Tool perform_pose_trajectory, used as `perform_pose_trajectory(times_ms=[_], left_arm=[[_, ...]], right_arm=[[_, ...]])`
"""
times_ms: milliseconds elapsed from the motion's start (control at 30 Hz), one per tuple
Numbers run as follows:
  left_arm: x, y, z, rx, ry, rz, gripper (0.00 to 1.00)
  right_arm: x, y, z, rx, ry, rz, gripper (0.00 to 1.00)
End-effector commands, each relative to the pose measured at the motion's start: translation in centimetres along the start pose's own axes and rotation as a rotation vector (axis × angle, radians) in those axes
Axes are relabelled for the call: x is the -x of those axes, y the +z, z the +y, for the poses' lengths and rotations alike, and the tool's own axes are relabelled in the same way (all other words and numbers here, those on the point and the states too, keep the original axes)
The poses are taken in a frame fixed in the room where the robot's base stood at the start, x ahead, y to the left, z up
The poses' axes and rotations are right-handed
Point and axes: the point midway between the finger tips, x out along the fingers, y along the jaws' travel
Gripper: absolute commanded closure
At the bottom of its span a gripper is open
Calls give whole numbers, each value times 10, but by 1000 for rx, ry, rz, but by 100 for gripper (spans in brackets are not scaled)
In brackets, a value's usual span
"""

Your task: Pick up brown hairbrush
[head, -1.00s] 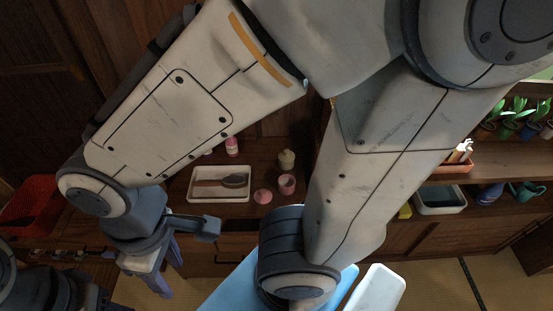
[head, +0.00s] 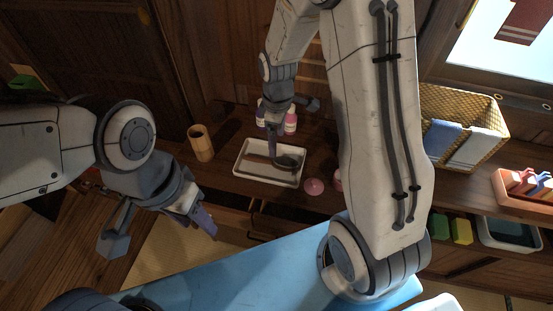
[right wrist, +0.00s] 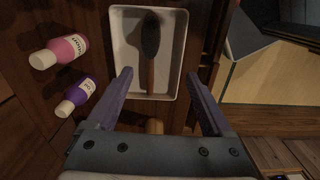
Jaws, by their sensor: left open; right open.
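The brown hairbrush lies in a white tray (head: 240,172) on the wooden counter; part of it is hidden in the head view by my right gripper (head: 275,150). In the right wrist view the hairbrush (right wrist: 150,60) shows whole, dark head at the far end and brown handle toward me. My right gripper (right wrist: 161,88) is open and empty, its fingers on either side of the handle's line, above the tray (right wrist: 175,20). I cannot tell its exact height over the brush. My left gripper (head: 197,222) is open and empty, left of and in front of the tray.
Pink (right wrist: 60,55) and purple (right wrist: 76,96) bottles stand beside the tray. A wooden cup (head: 201,143) is left of it; a pink lidded thing (head: 314,186) is right of it. A wicker basket (head: 495,115) stands farther right. A blue surface (head: 230,270) lies in front.

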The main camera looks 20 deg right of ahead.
Motion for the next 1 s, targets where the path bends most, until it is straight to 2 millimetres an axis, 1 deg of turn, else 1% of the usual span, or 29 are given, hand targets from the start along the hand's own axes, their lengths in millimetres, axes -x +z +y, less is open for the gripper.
perform_pose_trajectory(times_ms=[33, 67, 167, 300, 400, 633, 833, 900, 1000], left_arm=[[-2, 0, 0, 0, 0, 0, 50], [-2, 0, 0, 0, 0, 0, 50], [-3, 0, 0, 0, 0, 0, 50], [-3, 0, 0, 0, 0, 0, 50], [-3, 0, 0, 0, 0, 0, 50], [-1, 0, 0, 0, 0, 0, 50], [2, 0, 0, 0, 0, 0, 50], [3, 0, 0, 0, 0, 0, 50], [3, 0, 0, 0, 0, 0, 50]], right_arm=[[-12, 6, 10, 9, -3, -5, 15], [-16, 8, 14, 16, -3, -6, 15], [-30, 11, 20, 32, -5, -8, 15], [-53, 11, 20, 37, -5, -8, 15], [-66, 10, 20, 37, -5, -8, 15], [-83, 6, 20, 38, -3, -7, 15], [-113, 0, 20, 37, -5, -8, 15], [-120, 0, 20, 37, -4, -7, 15], [-125, 0, 20, 37, -2, -6, 15]])
